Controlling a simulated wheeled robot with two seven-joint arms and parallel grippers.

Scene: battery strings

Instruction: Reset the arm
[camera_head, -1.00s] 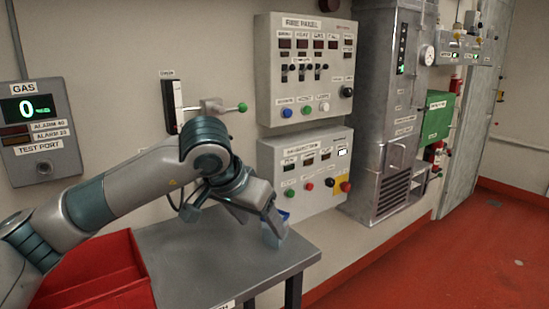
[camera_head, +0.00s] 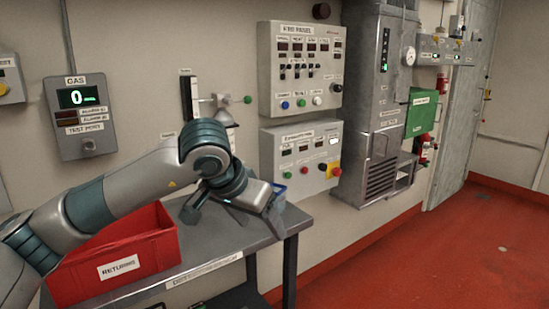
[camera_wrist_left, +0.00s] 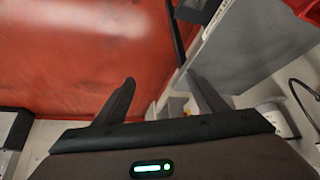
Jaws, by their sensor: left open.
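My left arm comes in from the left in the head view and reaches over the grey metal table (camera_head: 200,262). My right gripper is not in view.
A red bin (camera_head: 120,262) labelled for returns sits on the table's left part. A gas display (camera_head: 80,115) hangs left. A tall metal cabinet (camera_head: 380,110) stands right. The red floor at right is clear.

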